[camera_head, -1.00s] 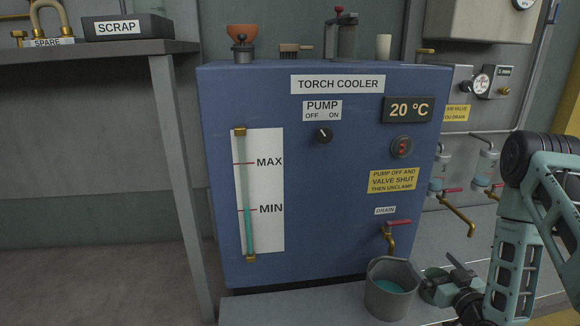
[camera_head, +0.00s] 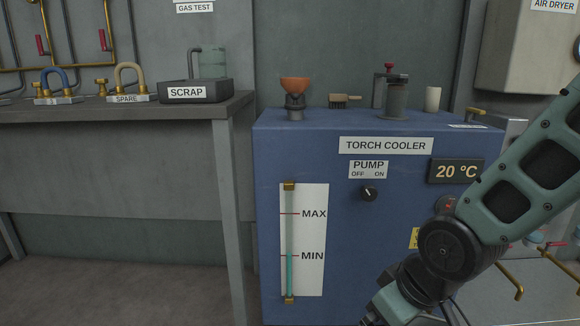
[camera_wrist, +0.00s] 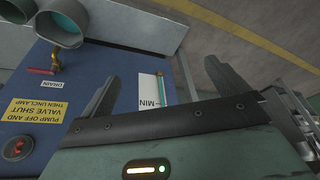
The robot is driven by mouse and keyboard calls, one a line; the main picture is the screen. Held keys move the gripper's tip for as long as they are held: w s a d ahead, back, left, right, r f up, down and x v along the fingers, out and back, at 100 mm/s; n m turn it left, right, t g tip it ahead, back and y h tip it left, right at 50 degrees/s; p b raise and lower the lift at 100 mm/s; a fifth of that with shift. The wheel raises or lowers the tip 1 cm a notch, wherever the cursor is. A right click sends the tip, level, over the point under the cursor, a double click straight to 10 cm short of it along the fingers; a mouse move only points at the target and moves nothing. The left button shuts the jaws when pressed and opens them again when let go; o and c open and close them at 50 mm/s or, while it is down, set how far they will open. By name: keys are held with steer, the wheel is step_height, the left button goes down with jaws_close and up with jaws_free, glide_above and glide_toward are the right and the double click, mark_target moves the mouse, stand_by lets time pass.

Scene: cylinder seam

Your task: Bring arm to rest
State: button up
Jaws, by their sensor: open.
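My gripper (camera_wrist: 161,69) is open in the wrist view, with nothing between its two dark fingers. It is out of sight below the head view, where my arm crosses the lower right. The blue torch cooler (camera_head: 335,170) stands ahead, with its pump knob (camera_head: 368,193) and a 20 °C display (camera_head: 457,171). In the wrist view, the grey bucket (camera_wrist: 84,18) with teal liquid stands by the red-handled drain valve (camera_wrist: 40,71), apart from my fingers. My arm hides the cooler's lower right in the head view.
An orange funnel-like cup (camera_head: 295,85), a brush (camera_head: 344,100) and a pale cup (camera_head: 432,99) stand on the cooler. The floor (camera_head: 150,295) at lower left is clear.

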steer(key=s+r+n+g+h+p, duration=0.1)
steer(key=s+r+g, duration=0.1)
steer(key=s+r, duration=0.35)
steer(key=s+r+g+h+p, duration=0.1)
steer(key=s+r, duration=0.1)
steer(key=s, duration=0.6)
step_height(320, 180, up, 38)
steer(key=p, duration=3.7)
steer(key=shift+a+f+p, duration=0.25)
steer(key=shift+a+p, duration=0.1)
steer(key=shift+a, duration=0.05)
